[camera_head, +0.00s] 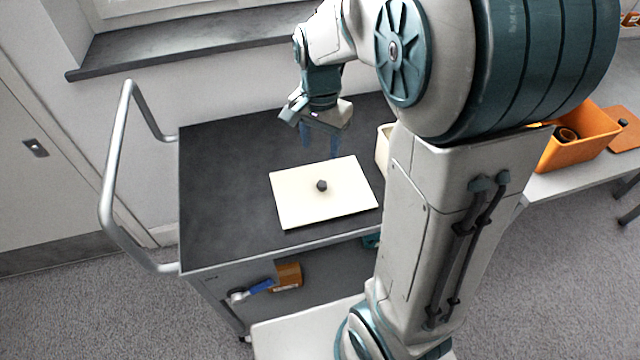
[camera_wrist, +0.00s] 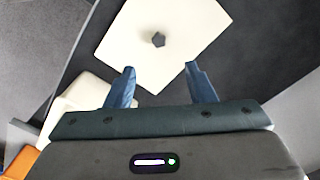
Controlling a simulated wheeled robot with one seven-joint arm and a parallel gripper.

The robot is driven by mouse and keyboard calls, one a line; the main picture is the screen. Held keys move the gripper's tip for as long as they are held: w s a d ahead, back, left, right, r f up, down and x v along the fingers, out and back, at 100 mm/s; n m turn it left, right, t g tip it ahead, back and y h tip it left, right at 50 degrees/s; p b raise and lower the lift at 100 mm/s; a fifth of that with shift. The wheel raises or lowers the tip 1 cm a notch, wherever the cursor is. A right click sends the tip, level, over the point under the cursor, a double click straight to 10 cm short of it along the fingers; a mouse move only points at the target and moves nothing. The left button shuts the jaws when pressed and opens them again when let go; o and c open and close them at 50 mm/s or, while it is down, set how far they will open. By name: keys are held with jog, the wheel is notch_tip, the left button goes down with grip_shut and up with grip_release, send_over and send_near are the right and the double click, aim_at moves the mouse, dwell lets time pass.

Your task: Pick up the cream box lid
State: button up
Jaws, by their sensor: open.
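The cream box lid (camera_head: 300,206) lies flat on the dark top of the cart (camera_head: 215,222), with a small dark knob (camera_head: 321,186) at its middle. My gripper (camera_head: 320,145) is above the cart top, just behind the lid's far edge, empty and open with its blue fingers pointing down. In the wrist view the lid (camera_wrist: 128,38) is ahead of my gripper (camera_wrist: 164,82), and the knob (camera_wrist: 158,39) shows beyond and between the two fingertips. Nothing is between the fingers.
A cream box (camera_head: 383,148) stands right of the lid, partly hidden by my arm. A metal handle (camera_head: 104,190) rises at the cart's left end. A brown box (camera_head: 288,276) is on the lower shelf. An orange bin (camera_head: 582,145) stands on a table at right. The cart top's left is clear.

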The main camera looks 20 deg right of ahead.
send_over(322, 184)
jog(key=f+b, duration=0.1)
jog(key=f, duration=0.6)
jog(key=shift+a+f, duration=0.15)
jog(key=shift+a, duration=0.05)
jog(key=f, duration=0.5)
jog(key=shift+d+f+b, duration=0.2)
jog(key=shift+f+b, duration=0.1)
grip_shut()
